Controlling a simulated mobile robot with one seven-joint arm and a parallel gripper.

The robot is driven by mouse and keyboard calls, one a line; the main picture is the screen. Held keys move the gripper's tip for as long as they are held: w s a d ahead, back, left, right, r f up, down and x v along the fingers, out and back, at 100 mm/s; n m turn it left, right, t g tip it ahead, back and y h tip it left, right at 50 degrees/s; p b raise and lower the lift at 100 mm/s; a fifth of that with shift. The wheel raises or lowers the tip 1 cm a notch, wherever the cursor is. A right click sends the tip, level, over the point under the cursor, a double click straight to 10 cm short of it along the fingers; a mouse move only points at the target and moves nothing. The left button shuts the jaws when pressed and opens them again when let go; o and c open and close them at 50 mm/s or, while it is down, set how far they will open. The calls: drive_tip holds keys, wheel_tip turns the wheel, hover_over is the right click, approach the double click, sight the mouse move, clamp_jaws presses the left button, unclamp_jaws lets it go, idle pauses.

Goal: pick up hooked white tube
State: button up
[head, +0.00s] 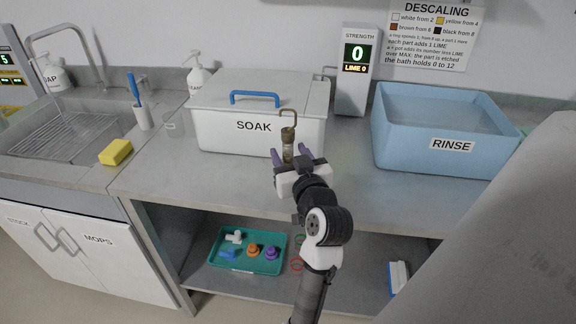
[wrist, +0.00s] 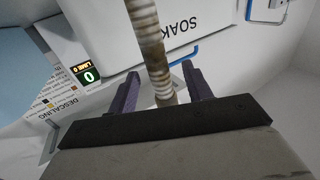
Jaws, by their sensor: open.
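The hooked tube (head: 288,139) stands upright in front of the SOAK tub in the head view, its bent hook at the top. It looks tan and brown rather than clean white. In the wrist view the tube (wrist: 150,45) shows pale and brown bands and runs from the top edge down between the fingers. My gripper (head: 290,153) is open, with one purple finger on each side of the tube; it also shows in the wrist view (wrist: 160,73). Gaps show beside the tube in the wrist view. The tube's lower end is hidden behind my gripper.
The lidded white SOAK tub (head: 215,127) is close behind the tube. A blue RINSE basin (head: 405,145) stands at right, and a strength display (head: 351,97) reads 0. A yellow sponge (head: 115,152) lies by the sink. A teal tray (head: 222,265) sits on the lower shelf.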

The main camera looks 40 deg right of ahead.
drive_tip(key=shift+x, duration=0.8)
drive_tip(key=shift+c, duration=0.4)
clamp_jaws()
